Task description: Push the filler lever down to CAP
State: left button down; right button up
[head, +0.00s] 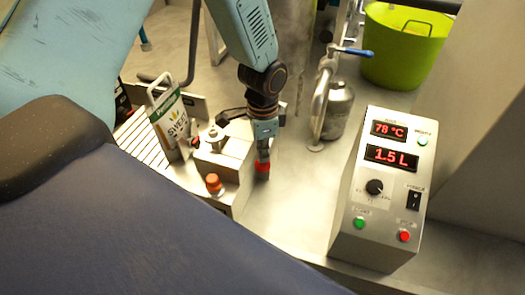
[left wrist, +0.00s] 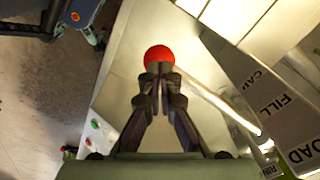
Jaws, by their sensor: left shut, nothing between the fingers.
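The filler lever's red ball knob (head: 262,167) shows at the right side of the metal filler block (head: 224,158). In the left wrist view the red knob (left wrist: 159,55) lies just beyond my fingertips, and a shiny rod runs down to the right behind them. My left gripper (head: 263,154) is shut and empty, pointing down at the knob. In the left wrist view its fingertips (left wrist: 159,70) overlap the knob's lower edge; I cannot tell whether they touch. A label plate (left wrist: 280,110) to the right reads CAP, FILL and LOAD. My right gripper is not in view.
An orange knob (head: 213,184) sits on the filler's front. A labelled pouch (head: 172,122) stands left of it. A control box (head: 383,185) reading 78 °C and 1.5 L stands right. A blue-handled tap (head: 350,51) and green tub (head: 402,45) are behind. Bare metal counter lies between filler and box.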

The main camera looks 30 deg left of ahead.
pick_arm(q)
jog(key=shift+r, duration=0.1)
notch_tip(320, 180, up, 10)
jog(key=p, duration=0.8)
jog(key=shift+s, duration=0.1)
dwell(0.5)
